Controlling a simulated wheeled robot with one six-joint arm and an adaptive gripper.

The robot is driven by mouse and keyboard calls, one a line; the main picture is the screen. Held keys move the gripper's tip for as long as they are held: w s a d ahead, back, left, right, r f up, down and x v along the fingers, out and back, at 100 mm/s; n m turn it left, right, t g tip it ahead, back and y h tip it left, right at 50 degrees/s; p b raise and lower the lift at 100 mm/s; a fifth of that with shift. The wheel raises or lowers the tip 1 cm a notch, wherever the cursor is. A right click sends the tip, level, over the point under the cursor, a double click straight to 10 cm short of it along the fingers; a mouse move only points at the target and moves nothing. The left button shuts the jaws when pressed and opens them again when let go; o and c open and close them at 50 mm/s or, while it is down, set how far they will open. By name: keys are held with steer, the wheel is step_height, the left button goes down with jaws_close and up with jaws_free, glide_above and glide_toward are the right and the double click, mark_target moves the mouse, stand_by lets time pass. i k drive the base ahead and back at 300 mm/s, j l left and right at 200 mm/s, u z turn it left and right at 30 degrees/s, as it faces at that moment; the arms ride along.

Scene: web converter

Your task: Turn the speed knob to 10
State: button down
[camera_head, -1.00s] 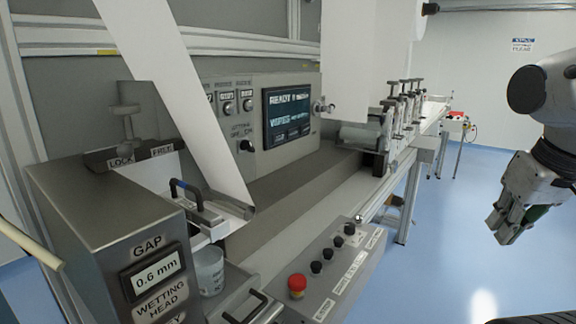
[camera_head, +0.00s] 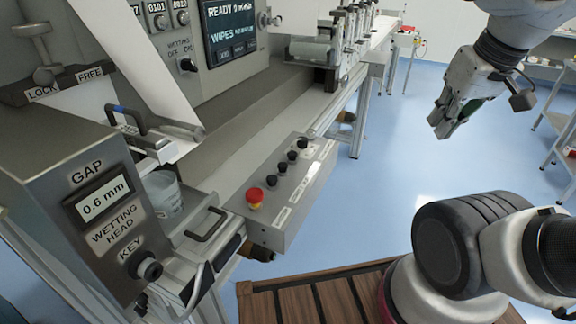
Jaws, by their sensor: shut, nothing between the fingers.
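A grey control box (camera_head: 302,208) juts from the machine front in the middle of the head view. It carries a row of small black knobs (camera_head: 282,167) behind a red mushroom button (camera_head: 254,197). Their labels are too small to read, so I cannot tell which is the speed knob. My gripper (camera_head: 440,125) is shut and empty, hanging over the blue floor at the right, well apart from the box.
A display reading READY and WIPES (camera_head: 231,30) is at the top left. The metal wetting head box (camera_head: 75,165) shows GAP 0.6 mm and a KEY switch (camera_head: 146,266). A clear cup (camera_head: 163,193) stands beside it. Shelving (camera_head: 561,128) is at the right; open floor lies between.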

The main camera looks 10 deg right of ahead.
mark_target(301, 143)
steer(key=i+l+u, duration=0.15)
steer(key=u, duration=0.2)
steer(key=i+l+u, duration=0.1)
steer(key=l+u, duration=0.25)
steer(key=j, duration=0.1)
